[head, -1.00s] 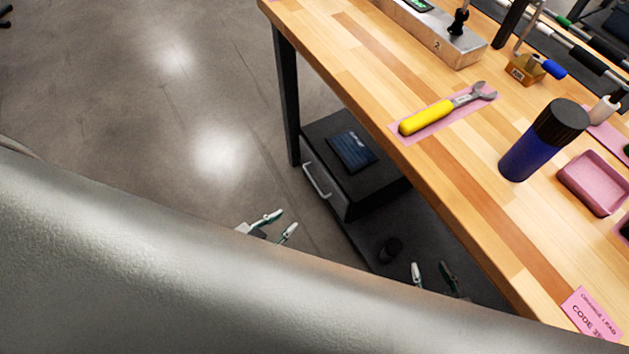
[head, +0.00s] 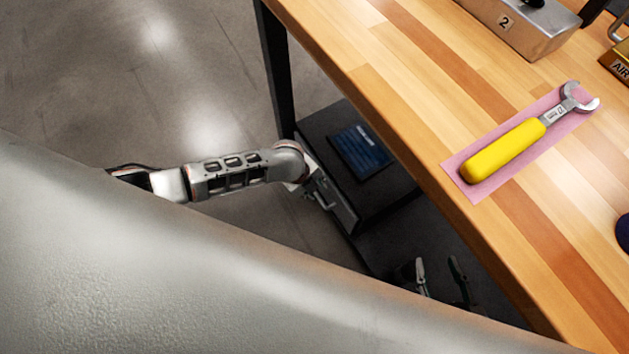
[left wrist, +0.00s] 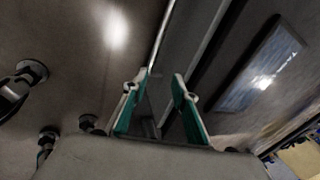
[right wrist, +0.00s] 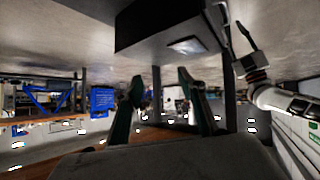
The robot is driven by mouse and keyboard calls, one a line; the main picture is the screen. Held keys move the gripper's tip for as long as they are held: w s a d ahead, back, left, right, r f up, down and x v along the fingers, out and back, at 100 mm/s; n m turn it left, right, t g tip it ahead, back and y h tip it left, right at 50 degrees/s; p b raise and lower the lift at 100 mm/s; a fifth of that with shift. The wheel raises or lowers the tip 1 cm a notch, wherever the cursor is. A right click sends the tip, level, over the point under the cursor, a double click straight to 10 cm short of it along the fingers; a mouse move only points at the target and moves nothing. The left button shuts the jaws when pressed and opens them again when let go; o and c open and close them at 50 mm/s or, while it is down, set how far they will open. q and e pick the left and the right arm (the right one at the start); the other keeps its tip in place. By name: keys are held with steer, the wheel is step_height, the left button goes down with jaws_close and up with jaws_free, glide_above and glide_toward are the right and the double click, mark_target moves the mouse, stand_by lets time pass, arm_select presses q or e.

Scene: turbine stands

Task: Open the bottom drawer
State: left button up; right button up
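A dark cabinet (head: 385,190) with a grey-fronted drawer (head: 342,212) sits low under the workbench in the head view. The drawer has a pale bar handle (head: 325,199). My left gripper (head: 318,190) is at the drawer front by this handle, its fingers mostly hidden there. In the left wrist view its fingers (left wrist: 155,90) stand apart, facing the drawer front; I cannot tell whether the handle lies between them. The drawer looks closed. My right gripper (head: 437,268) is open and empty, below and to the right of the cabinet. The right wrist view also shows the cabinet (right wrist: 165,25).
The wooden workbench (head: 400,75) overhangs the cabinet, with a dark leg (head: 275,70) beside it. A yellow-handled wrench (head: 515,145) lies on a pink mat, near a metal block (head: 520,28) marked 2. The floor (head: 120,80) at left is clear.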

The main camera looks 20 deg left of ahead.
arm_select(q)
steer(key=shift+m+g+y, duration=0.3)
steer(key=shift+m+y, duration=0.2)
steer(key=shift+m, duration=0.3)
steer(key=w+a+f+b, duration=0.1)
steer(key=f, duration=0.2)
steer(key=w+f+b, duration=0.1)
steer(key=f+b, duration=0.1)
steer(key=f, duration=0.1)
steer(key=w+a+f+b, duration=0.1)
steer(key=f, duration=0.2)
steer(key=shift+w+a+f+b, duration=0.25)
steer(key=shift+a+b, duration=0.05)
steer(key=shift+a, duration=0.05)
steer(key=shift+w+r, duration=0.1)
steer(key=shift+w, duration=0.1)
arm_select(e)
steer(key=shift+m+t+y, duration=0.5)
steer(key=shift+y, duration=0.1)
steer(key=a, duration=0.1)
steer(key=w+a+r, duration=0.1)
steer(key=a, duration=0.2)
steer(key=shift+w+r, duration=0.35)
steer(key=shift+w, duration=0.05)
arm_select(q)
jaws_close()
arm_select(e)
steer(key=shift+s+f, duration=0.1)
steer(key=shift+f, duration=0.1)
